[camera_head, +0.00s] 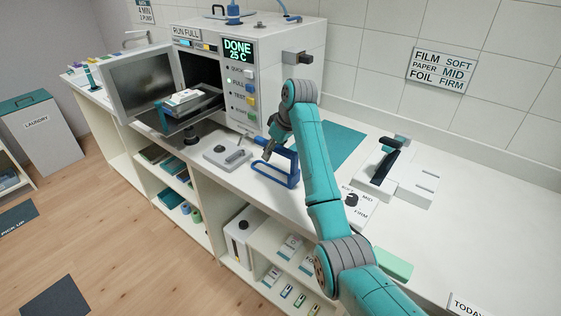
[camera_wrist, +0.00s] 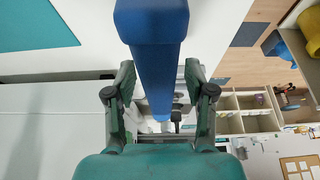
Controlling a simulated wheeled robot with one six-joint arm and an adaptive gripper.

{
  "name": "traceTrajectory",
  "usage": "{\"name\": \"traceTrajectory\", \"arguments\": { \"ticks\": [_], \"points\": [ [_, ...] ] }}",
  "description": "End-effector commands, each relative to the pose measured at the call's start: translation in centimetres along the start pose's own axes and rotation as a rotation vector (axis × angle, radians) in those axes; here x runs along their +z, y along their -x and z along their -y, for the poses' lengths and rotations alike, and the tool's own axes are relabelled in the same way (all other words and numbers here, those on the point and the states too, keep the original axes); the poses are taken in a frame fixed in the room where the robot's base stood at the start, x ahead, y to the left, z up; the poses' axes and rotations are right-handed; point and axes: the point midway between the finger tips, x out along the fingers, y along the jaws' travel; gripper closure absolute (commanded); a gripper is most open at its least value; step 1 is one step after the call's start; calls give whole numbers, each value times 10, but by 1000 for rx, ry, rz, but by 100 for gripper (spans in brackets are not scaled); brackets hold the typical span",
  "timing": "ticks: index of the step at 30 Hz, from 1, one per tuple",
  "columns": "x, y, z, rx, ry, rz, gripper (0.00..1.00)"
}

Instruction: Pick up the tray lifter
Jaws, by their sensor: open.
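The tray lifter appears to be the blue frame with a loop handle (camera_head: 290,180) on the white counter, in front of the steriliser-like machine. In the wrist view its thick blue bar (camera_wrist: 152,28) runs from the top down between my two fingers. My gripper (camera_head: 269,150) is at the upper part of the blue frame in the head view. In the wrist view my gripper (camera_wrist: 160,75) is open, with a finger on each side of the bar. Gaps show beside the bar, and I cannot tell whether either finger touches it. The lifter's lower end is hidden.
A machine with its door open (camera_head: 139,81) holds a tray with white packs (camera_head: 185,98). A grey block with a handle (camera_head: 227,157) lies left of the lifter. A teal mat (camera_head: 335,143) and a sealing device (camera_head: 384,163) are to the right.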

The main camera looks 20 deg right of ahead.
Motion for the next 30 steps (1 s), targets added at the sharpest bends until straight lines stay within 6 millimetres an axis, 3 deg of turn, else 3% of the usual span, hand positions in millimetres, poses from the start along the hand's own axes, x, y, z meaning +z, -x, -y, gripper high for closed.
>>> {"name": "traceTrajectory", "arguments": {
  "ticks": [14, 17, 21, 30],
  "points": [
    [1, -3, 0, 0, 0, 0, 46],
    [1, -3, 0, 0, 0, 0, 66],
    [1, -3, 0, 0, 0, 0, 100],
    [1, -2, 0, 0, 0, -1, 100]
  ]
}}
